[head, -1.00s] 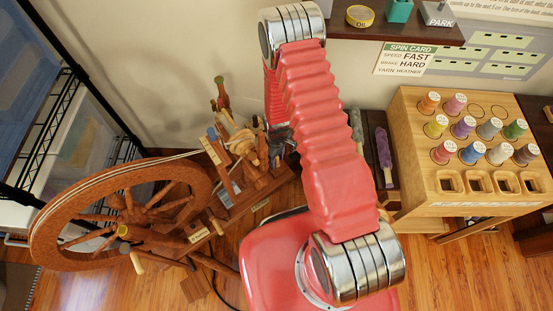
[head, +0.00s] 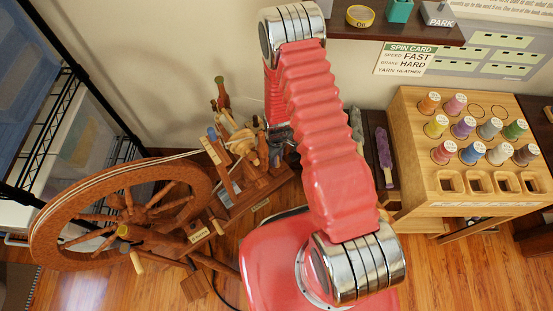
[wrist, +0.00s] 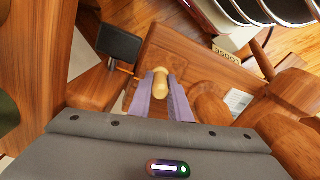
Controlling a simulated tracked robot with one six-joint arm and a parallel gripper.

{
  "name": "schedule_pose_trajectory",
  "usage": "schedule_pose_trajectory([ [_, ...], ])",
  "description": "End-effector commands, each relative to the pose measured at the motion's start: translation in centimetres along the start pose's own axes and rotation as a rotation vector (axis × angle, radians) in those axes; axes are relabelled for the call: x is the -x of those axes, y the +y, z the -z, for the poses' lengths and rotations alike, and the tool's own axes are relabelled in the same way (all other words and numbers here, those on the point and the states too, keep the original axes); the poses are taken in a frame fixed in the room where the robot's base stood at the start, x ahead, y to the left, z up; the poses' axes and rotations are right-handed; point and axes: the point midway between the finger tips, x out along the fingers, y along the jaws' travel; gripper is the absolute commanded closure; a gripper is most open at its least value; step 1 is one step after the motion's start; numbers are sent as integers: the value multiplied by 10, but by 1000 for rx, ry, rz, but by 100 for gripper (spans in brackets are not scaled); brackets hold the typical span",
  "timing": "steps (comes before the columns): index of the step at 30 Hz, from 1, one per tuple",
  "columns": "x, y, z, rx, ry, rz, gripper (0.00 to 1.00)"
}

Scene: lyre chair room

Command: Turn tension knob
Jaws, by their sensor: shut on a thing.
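The tension knob (wrist: 161,80) is a small pale wooden peg with a rounded end, in the middle of the wrist view. My gripper (wrist: 161,97) has its two purple-grey fingers shut on it, one on each side. The knob sits by a brown wooden board of the spinning wheel (head: 120,190). An upside-down label reading LOOSE (wrist: 226,52) is on that board, up and right of the knob. In the head view, my gripper (head: 279,136) is at the right side of the wheel's upper parts, and the knob cannot be made out.
Wooden posts and turned parts crowd both sides of my gripper. A small dark panel (wrist: 119,43) stands at its upper left in the wrist view. A spool rack (head: 470,185) is on the right. A spin card (head: 405,60) reads speed FAST, brake HARD, yarn HEATHER.

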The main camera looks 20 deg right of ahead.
Motion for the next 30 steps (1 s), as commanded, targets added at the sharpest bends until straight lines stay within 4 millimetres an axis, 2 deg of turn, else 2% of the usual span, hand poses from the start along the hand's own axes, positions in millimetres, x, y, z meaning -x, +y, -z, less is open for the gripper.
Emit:
schedule_pose_trajectory([
  [8,0,0,0,-162,-2,0,100],
  [21,0,0,-1,-529,-2,0,100],
  [30,0,0,-1,-694,-2,0,100],
])
